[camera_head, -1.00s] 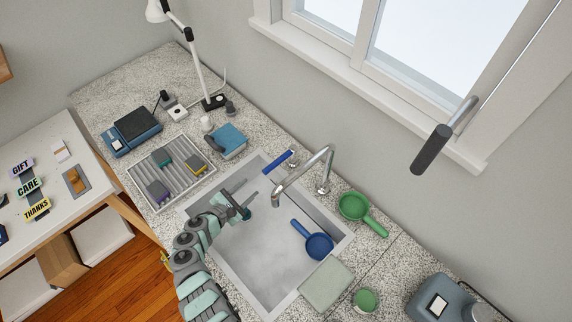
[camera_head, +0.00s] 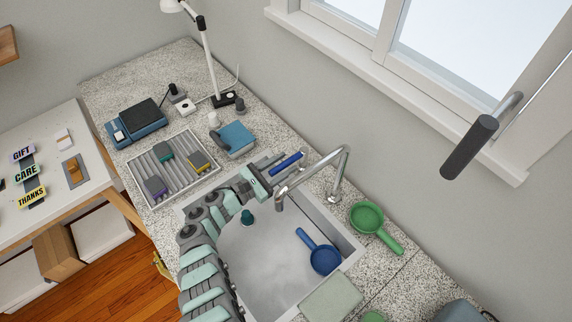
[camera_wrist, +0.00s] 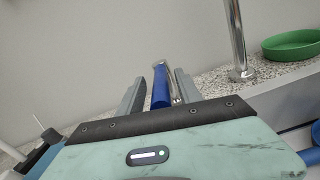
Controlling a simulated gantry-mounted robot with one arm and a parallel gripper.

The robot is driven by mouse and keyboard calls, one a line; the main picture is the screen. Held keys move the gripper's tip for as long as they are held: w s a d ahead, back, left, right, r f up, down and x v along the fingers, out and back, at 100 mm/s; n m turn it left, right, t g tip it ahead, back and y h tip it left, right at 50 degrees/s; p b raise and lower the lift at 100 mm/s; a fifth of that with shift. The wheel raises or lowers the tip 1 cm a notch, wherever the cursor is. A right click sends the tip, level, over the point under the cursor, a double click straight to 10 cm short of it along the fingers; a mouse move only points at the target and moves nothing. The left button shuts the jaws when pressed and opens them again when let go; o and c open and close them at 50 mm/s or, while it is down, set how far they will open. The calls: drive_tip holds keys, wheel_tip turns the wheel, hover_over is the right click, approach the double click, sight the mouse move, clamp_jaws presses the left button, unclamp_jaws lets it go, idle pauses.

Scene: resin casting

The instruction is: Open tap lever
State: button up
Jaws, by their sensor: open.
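The tap (camera_head: 343,168) is a chrome arched spout at the back of the sink (camera_head: 352,240). Its lever (camera_head: 287,162) has a blue grip and sits left of the spout. In the wrist view the blue lever (camera_wrist: 161,88) shows between my two grey fingers, with a gap on both sides. My gripper (camera_head: 277,170) is open at the lever, over the back left of the sink; it also shows in the wrist view (camera_wrist: 159,86). Whether a finger touches the lever is not clear. The lever's base is partly hidden in the wrist view.
A blue ladle (camera_head: 324,260) and a small teal object (camera_head: 247,217) are in the sink. A green pan (camera_head: 366,217) stands on the counter right of the tap. A grooved tray (camera_head: 143,185) and a blue box (camera_head: 234,138) lie left of the sink. The wall rises close behind.

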drive_tip(key=shift+w+d+f, duration=0.1)
drive_tip(key=shift+w+d, duration=0.2)
drive_tip(key=shift+d, duration=0.2)
clamp_jaws()
idle(1.2)
